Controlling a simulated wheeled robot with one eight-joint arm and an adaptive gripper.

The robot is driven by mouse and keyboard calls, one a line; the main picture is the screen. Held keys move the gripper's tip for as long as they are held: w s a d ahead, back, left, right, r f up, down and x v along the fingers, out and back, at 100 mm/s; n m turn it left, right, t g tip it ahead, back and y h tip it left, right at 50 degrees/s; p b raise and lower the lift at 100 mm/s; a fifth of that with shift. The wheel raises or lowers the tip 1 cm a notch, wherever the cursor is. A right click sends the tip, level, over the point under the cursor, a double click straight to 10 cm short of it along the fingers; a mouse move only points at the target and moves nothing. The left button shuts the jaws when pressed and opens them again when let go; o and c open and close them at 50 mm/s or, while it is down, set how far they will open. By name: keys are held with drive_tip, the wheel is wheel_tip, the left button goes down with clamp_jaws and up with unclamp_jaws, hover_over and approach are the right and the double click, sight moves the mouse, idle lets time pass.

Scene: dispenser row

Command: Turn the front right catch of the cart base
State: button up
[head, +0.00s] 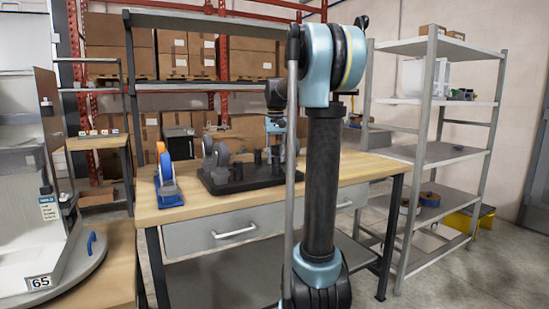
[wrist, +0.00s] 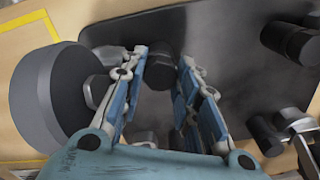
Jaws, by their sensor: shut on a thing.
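The cart base (head: 240,184) is a dark slab on the workbench, with grey wheels (head: 217,160) and short black posts on it. In the head view my gripper (head: 275,148) is over the right part of the base, partly hidden by my own arm. In the wrist view the blue fingers of my gripper (wrist: 163,62) stand on both sides of a dark round catch (wrist: 160,72) and are shut on it. A grey wheel (wrist: 48,95) is left of the fingers, over the dark base (wrist: 225,50). Which corner this is, I cannot tell for sure.
A blue and orange caster (head: 167,182) stands on the workbench (head: 345,180) left of the base. In the wrist view, dark cylinders (wrist: 290,42) and a metal fitting (wrist: 300,126) lie to the right of the fingers. A grey shelf rack (head: 432,150) stands at the right.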

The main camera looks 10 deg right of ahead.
sight(276, 157)
drive_tip(key=n, duration=0.4)
drive_tip(key=shift+w+n, duration=0.1)
drive_tip(key=shift+n, duration=0.3)
idle(0.4)
drive_tip(key=o, duration=1.1)
drive_tip(key=shift+c, duration=0.2)
wheel_tip(276, 157, up, 12)
